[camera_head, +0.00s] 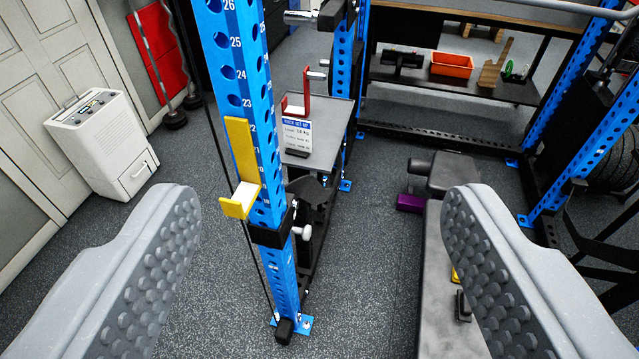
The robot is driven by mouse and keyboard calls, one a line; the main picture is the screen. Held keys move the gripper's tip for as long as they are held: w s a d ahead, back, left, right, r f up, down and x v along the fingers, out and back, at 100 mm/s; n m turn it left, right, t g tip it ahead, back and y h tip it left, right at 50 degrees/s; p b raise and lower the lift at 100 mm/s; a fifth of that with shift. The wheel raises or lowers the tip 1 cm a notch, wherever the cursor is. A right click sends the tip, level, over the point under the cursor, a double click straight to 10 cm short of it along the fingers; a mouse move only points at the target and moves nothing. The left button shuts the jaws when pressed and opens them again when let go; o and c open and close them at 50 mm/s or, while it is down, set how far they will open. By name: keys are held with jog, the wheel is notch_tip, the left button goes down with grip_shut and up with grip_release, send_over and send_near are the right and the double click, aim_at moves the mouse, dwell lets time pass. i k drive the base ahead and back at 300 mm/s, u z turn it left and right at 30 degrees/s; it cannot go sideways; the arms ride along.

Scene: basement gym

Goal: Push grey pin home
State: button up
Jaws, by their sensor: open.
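A blue, numbered, perforated upright (237,60) stands left of centre. A black collar (268,236) wraps it low down. A light grey knob, likely the grey pin (302,232), sticks out from the collar's right side; how deep it sits cannot be told. A yellow hook with a white pad (239,150) is on the upright just above the collar. My gripper (320,205) is open and empty, its two grey studded fingers wide apart at left and right. The upright and knob show between the fingers, farther away and not touching them.
A grey bench (437,250) stands at right, partly behind the right finger. A small table (318,118) with a sign and a red hook stands behind the upright. A white dehumidifier (103,143) is at left. Dark floor (365,250) is clear between upright and bench.

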aim_at(306, 233)
jog(key=z, duration=0.3)
jog(key=i, duration=0.85)
jog(key=u, duration=0.4)
